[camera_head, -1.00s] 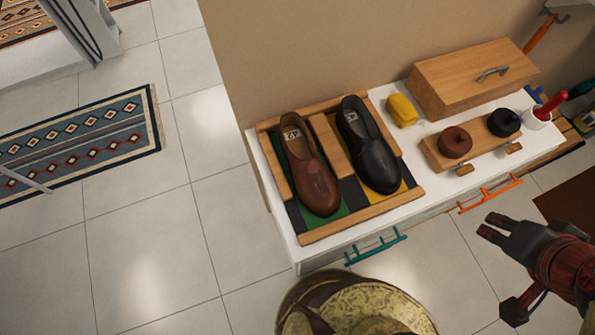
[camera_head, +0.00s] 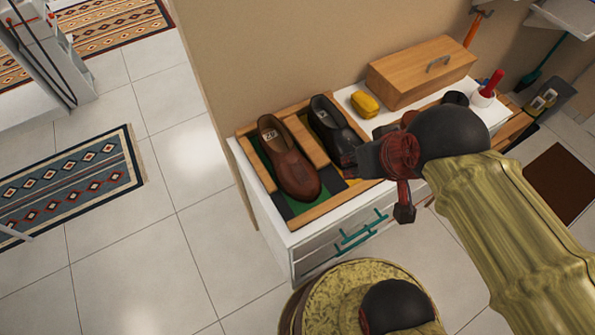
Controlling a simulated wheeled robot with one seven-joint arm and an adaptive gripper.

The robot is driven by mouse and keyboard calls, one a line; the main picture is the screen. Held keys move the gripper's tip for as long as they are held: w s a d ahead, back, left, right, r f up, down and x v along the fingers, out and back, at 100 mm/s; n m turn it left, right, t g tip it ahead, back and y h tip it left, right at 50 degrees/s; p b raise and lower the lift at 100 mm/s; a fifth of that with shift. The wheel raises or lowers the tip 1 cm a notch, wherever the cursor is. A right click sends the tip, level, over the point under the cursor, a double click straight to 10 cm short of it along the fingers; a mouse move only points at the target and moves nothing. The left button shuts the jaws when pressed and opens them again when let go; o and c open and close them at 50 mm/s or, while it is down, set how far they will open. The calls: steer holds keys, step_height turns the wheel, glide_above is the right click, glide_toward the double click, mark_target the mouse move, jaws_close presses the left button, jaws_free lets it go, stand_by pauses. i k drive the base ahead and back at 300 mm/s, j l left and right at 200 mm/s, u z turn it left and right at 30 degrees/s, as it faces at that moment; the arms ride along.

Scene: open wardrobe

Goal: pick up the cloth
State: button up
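No thing is plainly a cloth. A small yellow item (camera_head: 365,103) with rounded edges lies on the white cabinet top, in front of the wooden box; I cannot tell whether it is the cloth or a sponge. My gripper (camera_head: 376,184) is over the front of the cabinet, with its fingers wide apart and nothing seen between them. One finger overlaps the black shoe in the picture, and the other hangs in front of the drawers. The yellow item is behind and above my gripper in the picture, apart from it.
A brown shoe (camera_head: 288,160) and a black shoe (camera_head: 333,124) sit in a wooden-framed tray (camera_head: 300,217). A wooden box (camera_head: 421,71) stands behind. A red-handled tool (camera_head: 490,84) is in a white cup. My arm hides the cabinet's right part.

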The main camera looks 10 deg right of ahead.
mark_target(364, 105)
steer(key=i+l+u, duration=0.1)
steer(key=l+u, duration=0.2)
steer(key=l, duration=0.3)
steer(key=l+u, duration=0.35)
steer(key=l, duration=0.3)
